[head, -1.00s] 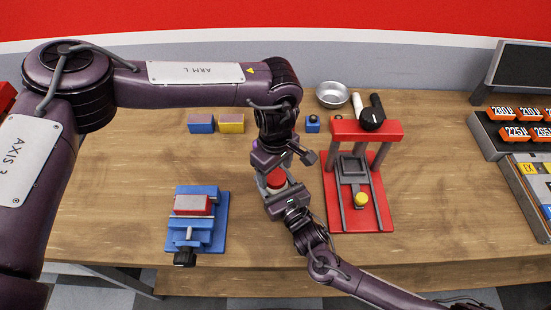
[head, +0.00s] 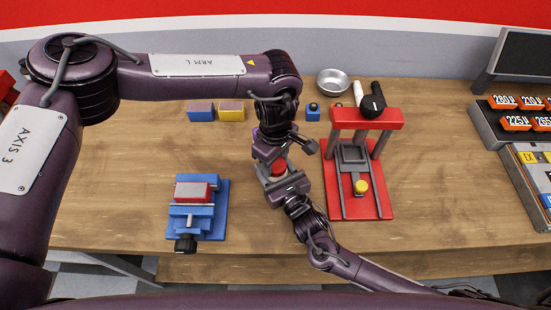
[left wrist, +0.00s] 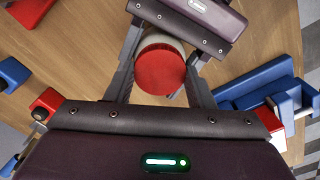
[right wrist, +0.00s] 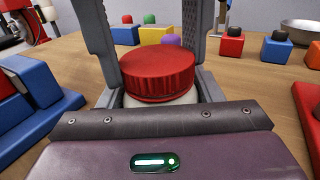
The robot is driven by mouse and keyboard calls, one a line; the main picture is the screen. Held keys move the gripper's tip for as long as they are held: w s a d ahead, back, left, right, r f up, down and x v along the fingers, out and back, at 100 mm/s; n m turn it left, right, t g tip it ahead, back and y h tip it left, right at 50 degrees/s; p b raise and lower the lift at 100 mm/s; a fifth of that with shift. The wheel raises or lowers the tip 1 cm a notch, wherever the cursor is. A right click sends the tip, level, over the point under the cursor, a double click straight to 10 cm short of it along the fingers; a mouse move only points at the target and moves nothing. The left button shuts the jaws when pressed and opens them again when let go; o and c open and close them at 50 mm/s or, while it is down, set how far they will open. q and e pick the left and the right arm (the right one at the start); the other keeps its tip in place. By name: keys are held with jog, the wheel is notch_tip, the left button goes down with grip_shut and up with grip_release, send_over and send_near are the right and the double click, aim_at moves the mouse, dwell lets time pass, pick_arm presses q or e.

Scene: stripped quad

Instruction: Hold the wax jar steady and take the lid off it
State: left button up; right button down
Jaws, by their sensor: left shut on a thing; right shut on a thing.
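The wax jar stands upright on the bench, with a pale body (right wrist: 150,103) and a ribbed red lid (right wrist: 158,75). The lid also shows between the grippers in the head view (head: 278,168) and from above in the left wrist view (left wrist: 160,70). My left gripper (head: 271,160) comes down from above, its fingers shut on both sides of the lid. My right gripper (head: 281,184) comes in low from the near side and is shut on the jar body under the lid. The lid sits on the jar; fingers hide much of the body.
A blue vise-like fixture (head: 212,222) stands left of the jar, and a red press stand (head: 382,205) close on its right. Blue (head: 201,113) and yellow (head: 231,113) blocks and a metal bowl (head: 332,82) lie behind.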

pick_arm(q)
jog(key=n, duration=0.6)
jog(key=shift+n, duration=0.4)
jog(key=n, duration=0.5)
jog(key=shift+n, duration=0.4)
jog(key=o, duration=1.1)
jog(key=shift+s+d, duration=0.1)
jog(key=shift+s, duration=0.05)
jog(key=shift+s, duration=0.1)
